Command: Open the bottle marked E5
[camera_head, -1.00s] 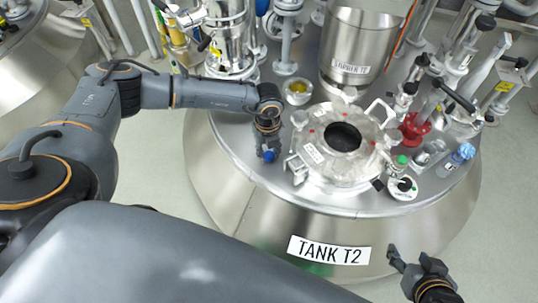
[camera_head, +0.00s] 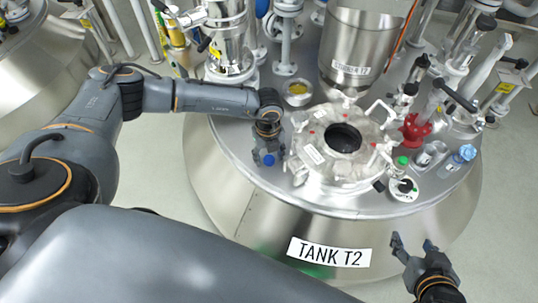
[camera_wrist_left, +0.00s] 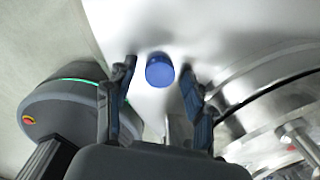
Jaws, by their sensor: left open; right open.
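A round blue cap (camera_wrist_left: 160,70) shows in the left wrist view between the two fingertips, with a gap on either side. It also shows in the head view (camera_head: 269,160) at the tank lid's left edge. The bottle beneath it is mostly hidden, and I see no E5 mark. My left gripper (camera_head: 268,158) is open around or just above the cap; I cannot tell the exact height. My right gripper (camera_head: 413,246) is open and empty in front of the tank, right of the TANK T2 label. Another blue-capped bottle (camera_head: 466,153) stands at the lid's right.
Pipes crowd the back. The front rim is clear.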

